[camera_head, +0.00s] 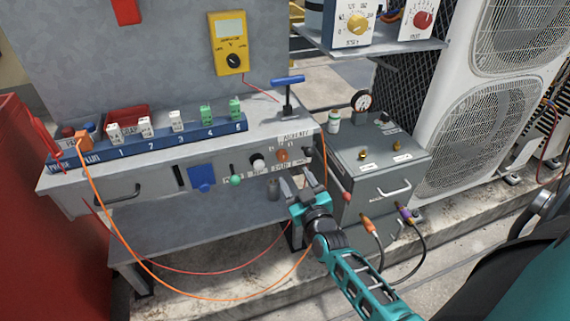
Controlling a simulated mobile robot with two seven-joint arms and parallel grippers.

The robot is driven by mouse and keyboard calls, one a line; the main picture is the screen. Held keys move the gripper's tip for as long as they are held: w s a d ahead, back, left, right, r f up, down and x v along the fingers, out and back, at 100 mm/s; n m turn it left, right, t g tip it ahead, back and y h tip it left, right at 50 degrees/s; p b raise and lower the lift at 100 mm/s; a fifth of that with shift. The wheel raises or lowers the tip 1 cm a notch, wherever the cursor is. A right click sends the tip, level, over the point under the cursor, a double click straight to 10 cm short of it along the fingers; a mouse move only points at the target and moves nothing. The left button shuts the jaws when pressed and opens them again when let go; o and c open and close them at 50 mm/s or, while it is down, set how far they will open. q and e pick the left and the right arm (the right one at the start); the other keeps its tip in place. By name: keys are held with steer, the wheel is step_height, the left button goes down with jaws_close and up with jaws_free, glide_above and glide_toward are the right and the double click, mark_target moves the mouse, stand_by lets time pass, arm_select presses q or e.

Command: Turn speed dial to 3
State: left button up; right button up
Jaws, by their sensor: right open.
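Several dials show, and their labels are too small for me to tell which is the speed dial. On the bench front are a white knob (258,161) and an orange knob (282,155) with small marks around it. On the upper shelf, a white box carries a yellow dial (358,24) with numbers around it, and another box carries a red dial (423,19). My right gripper (303,183) is open and empty, just below and right of the orange knob, apart from it as far as I can tell. My left gripper is not in view.
A blue numbered rack (150,146) with several plugs lies on the bench (75,183). A blue T-handle (288,92) stands near its right end. A grey box (375,165) with a gauge stands right of my gripper. An orange cable (125,258) loops below the bench.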

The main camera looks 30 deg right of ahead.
mark_target(284, 158)
steer(key=b+x, duration=0.1)
steer(key=x, duration=0.5)
steer(key=shift+w+f, duration=0.1)
steer(key=shift+w, duration=0.1)
steer(key=shift+b+x, duration=0.4)
steer(key=shift+x, duration=0.45)
steer(key=c, duration=1.1)
steer(key=shift+o, duration=0.2)
